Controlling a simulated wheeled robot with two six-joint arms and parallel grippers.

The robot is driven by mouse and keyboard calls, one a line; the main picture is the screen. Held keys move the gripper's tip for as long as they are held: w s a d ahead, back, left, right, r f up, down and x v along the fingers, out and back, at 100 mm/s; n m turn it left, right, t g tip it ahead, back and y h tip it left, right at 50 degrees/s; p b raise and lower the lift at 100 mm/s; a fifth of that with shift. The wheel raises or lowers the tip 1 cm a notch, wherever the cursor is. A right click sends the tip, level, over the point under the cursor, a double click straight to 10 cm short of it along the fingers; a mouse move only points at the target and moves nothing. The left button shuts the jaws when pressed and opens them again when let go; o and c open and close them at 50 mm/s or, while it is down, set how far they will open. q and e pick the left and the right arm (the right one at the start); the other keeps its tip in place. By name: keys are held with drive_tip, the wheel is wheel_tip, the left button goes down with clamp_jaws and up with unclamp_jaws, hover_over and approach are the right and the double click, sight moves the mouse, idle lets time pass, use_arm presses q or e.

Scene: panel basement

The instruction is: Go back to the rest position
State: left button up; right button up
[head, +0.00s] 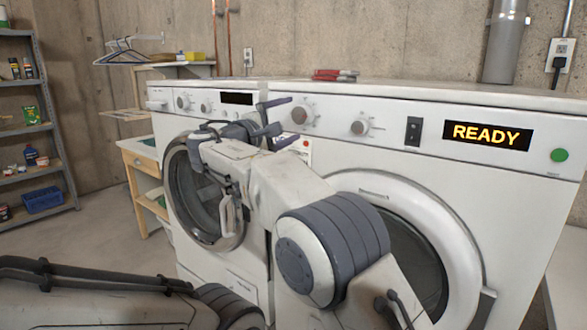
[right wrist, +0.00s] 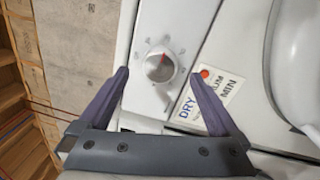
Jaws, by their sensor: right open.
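My right gripper (head: 286,121) is raised in front of the two white front-loading machines, near the left end of the right machine's panel. Its jaws are open and empty. In the right wrist view its fingers (right wrist: 160,73) stand apart on either side of a round dial (right wrist: 160,67) with a red mark. I cannot tell how far the fingertips are from the panel. The right machine (head: 430,115) has a lit display (head: 487,134) reading READY. My left arm shows at the bottom left; its gripper is out of view.
The left machine (head: 165,107) has a round glass door partly behind my right arm. A green button (head: 559,155) and a black switch (head: 413,131) are on the right machine. Red-handled pliers (head: 335,75) lie on top. A shelf rack (head: 50,130) stands far left; floor before it is clear.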

sight(301, 116)
drive_tip(key=p+x, duration=0.1)
drive_tip(key=x, duration=0.2)
drive_tip(key=shift+w+d, duration=0.15)
drive_tip(key=shift+w, duration=0.05)
drive_tip(key=shift+r, duration=0.1)
drive_tip(key=shift+n, duration=0.3)
